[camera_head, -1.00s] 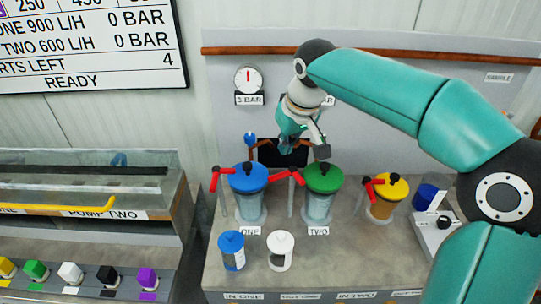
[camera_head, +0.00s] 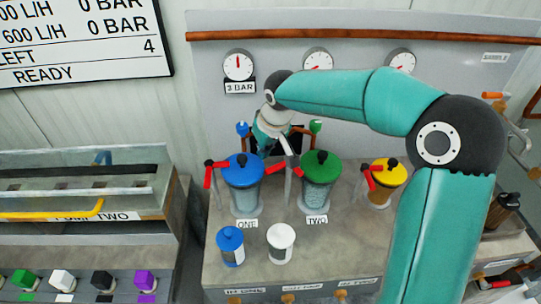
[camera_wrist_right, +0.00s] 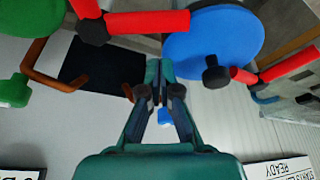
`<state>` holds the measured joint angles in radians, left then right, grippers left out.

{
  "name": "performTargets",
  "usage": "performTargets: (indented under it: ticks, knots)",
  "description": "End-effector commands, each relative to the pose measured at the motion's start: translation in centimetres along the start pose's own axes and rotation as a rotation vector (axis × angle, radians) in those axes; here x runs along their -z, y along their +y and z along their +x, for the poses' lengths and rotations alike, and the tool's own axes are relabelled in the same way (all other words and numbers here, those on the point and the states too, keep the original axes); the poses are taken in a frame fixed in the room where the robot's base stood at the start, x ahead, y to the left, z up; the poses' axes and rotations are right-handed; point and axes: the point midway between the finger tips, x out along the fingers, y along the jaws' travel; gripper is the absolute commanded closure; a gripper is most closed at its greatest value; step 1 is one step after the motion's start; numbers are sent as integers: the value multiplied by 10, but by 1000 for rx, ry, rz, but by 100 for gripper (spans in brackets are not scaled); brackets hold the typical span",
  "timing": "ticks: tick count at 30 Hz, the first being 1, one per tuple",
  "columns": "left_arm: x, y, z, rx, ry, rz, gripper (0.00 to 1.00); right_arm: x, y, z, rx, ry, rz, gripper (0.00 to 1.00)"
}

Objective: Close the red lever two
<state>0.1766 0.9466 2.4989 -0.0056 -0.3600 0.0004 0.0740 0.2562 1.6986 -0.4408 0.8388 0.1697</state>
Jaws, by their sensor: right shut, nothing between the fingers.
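Red lever two (camera_head: 275,169) stands beside the green-lidded vessel labelled TWO (camera_head: 316,190). Its red handle points left toward the blue-lidded vessel ONE (camera_head: 243,190); a second red part sits right of its dark hub. In the right wrist view, the lever's red handle (camera_wrist_right: 148,22) extends right from the black hub (camera_wrist_right: 92,32) toward the blue lid (camera_wrist_right: 212,38). My right gripper (camera_head: 291,156) is shut and empty, close to the lever's hub; the arm partly hides that area. Its fingers (camera_wrist_right: 158,68) show just below the handle in the wrist view; contact is unclear. My left gripper is not in view.
Red lever one (camera_head: 208,176) is left of vessel ONE. A yellow-lidded vessel (camera_head: 388,180) stands right. Blue-lidded (camera_head: 230,248) and white-lidded (camera_head: 281,244) jars stand in front on the bench (camera_head: 340,250). Gauges (camera_head: 238,66) line the back panel.

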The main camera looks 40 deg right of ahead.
Motion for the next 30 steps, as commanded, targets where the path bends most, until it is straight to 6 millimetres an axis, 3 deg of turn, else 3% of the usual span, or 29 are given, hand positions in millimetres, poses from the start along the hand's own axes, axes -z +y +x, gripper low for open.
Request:
performTargets:
  ticks: [9,19,30]
  knots:
    - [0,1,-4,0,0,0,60,-26,0,-6,0,2,1,100]
    - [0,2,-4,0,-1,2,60,-26,4,-5,0,2,2,100]
    - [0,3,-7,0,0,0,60,-24,-11,-5,23,2,-61,100]
